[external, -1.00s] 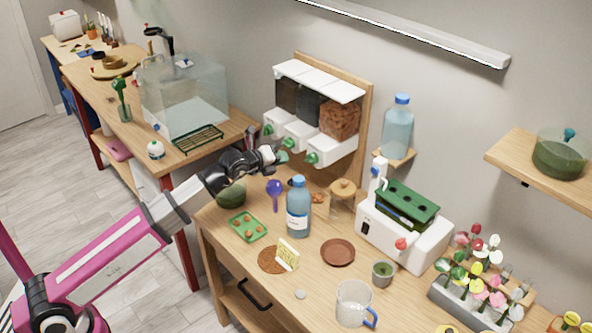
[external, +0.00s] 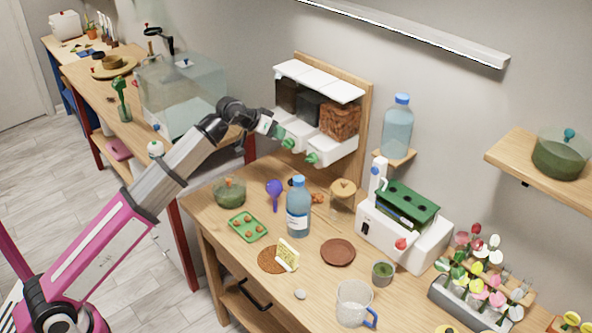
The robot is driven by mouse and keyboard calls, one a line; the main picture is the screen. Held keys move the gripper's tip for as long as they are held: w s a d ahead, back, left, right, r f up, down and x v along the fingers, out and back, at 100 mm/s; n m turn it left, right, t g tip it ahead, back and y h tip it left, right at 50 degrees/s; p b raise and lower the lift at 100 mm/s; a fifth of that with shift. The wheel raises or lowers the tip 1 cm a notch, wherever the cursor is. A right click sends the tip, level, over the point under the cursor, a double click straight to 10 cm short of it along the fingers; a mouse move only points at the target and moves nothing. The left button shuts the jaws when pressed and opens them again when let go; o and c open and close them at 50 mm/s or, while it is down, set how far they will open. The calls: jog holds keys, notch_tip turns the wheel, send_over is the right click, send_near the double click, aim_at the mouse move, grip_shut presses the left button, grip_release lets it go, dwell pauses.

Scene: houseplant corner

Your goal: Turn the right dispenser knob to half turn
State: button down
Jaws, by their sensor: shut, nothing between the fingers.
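The dispenser (external: 322,144) hangs on a wooden back board on the wall, with three bins and white outlets. Its right knob (external: 312,158) is green and sits at the front of the right outlet, under the bin of brown pieces. It is too small to read its turn angle. The middle knob (external: 289,143), also green, shows just right of my gripper. My gripper (external: 279,132) is shut and empty in front of the left outlet, hiding the left knob. It is apart from the right knob; I cannot tell whether it touches the dispenser.
A glass tank (external: 180,95) is behind my arm. A white appliance (external: 405,237) stands to the right.

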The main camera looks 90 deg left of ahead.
jog(key=r+n, duration=0.1)
jog(key=n, duration=0.1)
send_over(314, 158)
jog(key=s, duration=0.4)
jog(key=shift+h, duration=0.4)
jog(key=f, duration=0.4)
jog(key=a+f, duration=0.1)
jog(key=f, duration=0.1)
jog(key=shift+w+f, duration=0.15)
jog(key=shift+w, duration=0.05)
jog(key=shift+w+d+f, duration=0.1)
jog(key=shift+d+f, duration=0.2)
jog(key=shift+f, duration=0.25)
jog(key=shift+w+d+f, duration=0.1)
jog(key=shift+d+f, duration=0.2)
jog(key=shift+f, duration=0.25)
jog(key=shift+w+d+f, duration=0.2)
jog(key=shift+w+f, duration=0.1)
jog(key=shift+f, duration=0.3)
jog(key=shift+w+d+m+g+y, duration=0.25)
jog(key=shift+m+g+y, duration=0.15)
jog(key=shift+g+y, duration=0.3)
